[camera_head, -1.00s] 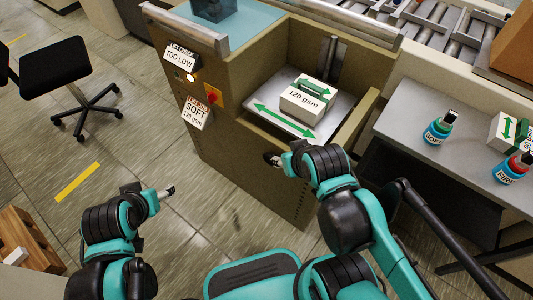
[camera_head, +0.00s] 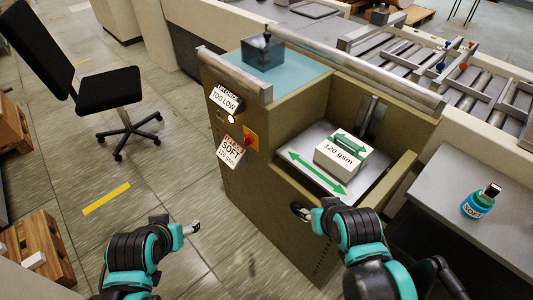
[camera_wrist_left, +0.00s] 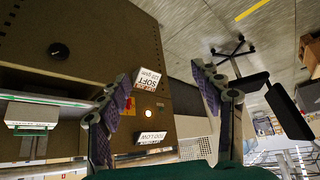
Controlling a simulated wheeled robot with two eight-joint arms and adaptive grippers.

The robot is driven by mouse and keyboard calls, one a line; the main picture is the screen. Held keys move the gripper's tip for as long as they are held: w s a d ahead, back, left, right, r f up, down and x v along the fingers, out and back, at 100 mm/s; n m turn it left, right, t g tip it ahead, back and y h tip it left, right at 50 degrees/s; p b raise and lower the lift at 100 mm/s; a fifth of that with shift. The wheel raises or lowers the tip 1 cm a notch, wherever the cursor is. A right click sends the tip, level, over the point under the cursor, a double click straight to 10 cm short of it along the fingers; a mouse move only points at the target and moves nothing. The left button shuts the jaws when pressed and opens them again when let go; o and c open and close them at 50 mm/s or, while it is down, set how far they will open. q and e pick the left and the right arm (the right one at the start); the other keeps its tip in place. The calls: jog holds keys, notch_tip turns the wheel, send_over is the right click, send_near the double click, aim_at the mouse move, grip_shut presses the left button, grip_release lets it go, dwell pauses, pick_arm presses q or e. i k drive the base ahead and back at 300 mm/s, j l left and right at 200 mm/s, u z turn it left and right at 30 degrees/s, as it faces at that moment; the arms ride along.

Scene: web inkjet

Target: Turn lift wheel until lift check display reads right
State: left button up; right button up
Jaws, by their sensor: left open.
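The lift check display (camera_head: 225,98), a white plate on the tan cabinet's front, reads TOO LOW. It also shows upside down in the left wrist view (camera_wrist_left: 151,138). The lift wheel (camera_head: 300,211) looks like a small black knob on the front face below the tray; it shows clear of any gripper in the left wrist view (camera_wrist_left: 55,51). My left gripper (camera_head: 191,229) is in front of the cabinet, left of the wheel. Its spread, empty fingers show in the left wrist view (camera_wrist_left: 153,85). My right gripper (camera_head: 318,214) overlaps the wheel's edge in the head view; contact and finger opening are unclear.
A white 120 gsm stack (camera_head: 341,155) lies on the cabinet's tray. A SOFT sign (camera_head: 231,151) and red knob (camera_head: 249,141) sit below the display. A grey side table (camera_head: 440,215) with a bottle (camera_head: 480,202) stands right. A black chair (camera_head: 105,88) stands left.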

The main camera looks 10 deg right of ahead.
aim_at(295, 207)
jog(key=j+z, duration=0.1)
jog(key=z, duration=1.2)
jog(key=j+z, duration=1.15)
jog(key=k+j+z, duration=0.15)
jog(key=j+z, duration=0.25)
jog(key=k+j, duration=0.2)
jog(key=j, duration=0.2)
jog(key=k+j+z, duration=0.1)
jog(key=k+j, duration=0.15)
jog(key=j, duration=0.15)
jog(key=k+j, duration=0.2)
jog(key=j, duration=0.2)
jog(key=z, duration=0.05)
